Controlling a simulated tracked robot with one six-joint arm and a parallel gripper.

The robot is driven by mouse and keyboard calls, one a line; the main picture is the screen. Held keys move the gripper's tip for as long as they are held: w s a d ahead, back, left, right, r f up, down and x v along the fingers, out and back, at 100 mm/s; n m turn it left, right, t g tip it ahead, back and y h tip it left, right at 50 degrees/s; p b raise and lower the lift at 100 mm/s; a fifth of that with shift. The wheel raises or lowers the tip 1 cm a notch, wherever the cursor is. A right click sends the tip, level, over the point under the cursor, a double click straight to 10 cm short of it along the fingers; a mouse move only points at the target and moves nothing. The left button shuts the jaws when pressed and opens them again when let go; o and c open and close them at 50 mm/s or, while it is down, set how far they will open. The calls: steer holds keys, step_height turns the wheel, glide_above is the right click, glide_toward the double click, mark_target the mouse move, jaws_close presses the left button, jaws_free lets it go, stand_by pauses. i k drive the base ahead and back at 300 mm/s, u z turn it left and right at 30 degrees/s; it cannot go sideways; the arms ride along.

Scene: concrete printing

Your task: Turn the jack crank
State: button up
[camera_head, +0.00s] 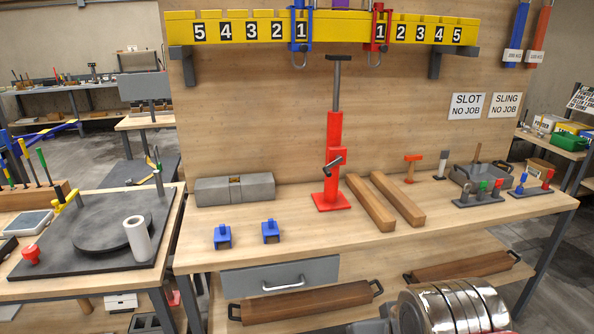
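The red jack (334,135) stands upright on the wooden workbench on a flat square red base. A dark post with a flat top plate (339,58) rises out of it, a little below the yellow numbered beam. The jack crank (333,166) is a small dark handle on the front of the jack's lower body, slanting up to the right. Nothing touches the crank. My gripper is not in view.
Two wooden bars (396,198) lie just right of the jack, and a grey block (235,189) lies to its left. Two small blue blocks (222,237) stand near the front. The yellow beam (340,28) overhangs the jack. The bench directly in front of the jack is clear.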

mark_target(339, 158)
steer(key=u, duration=0.4)
steer(key=i, duration=0.9)
steer(key=u, duration=0.3)
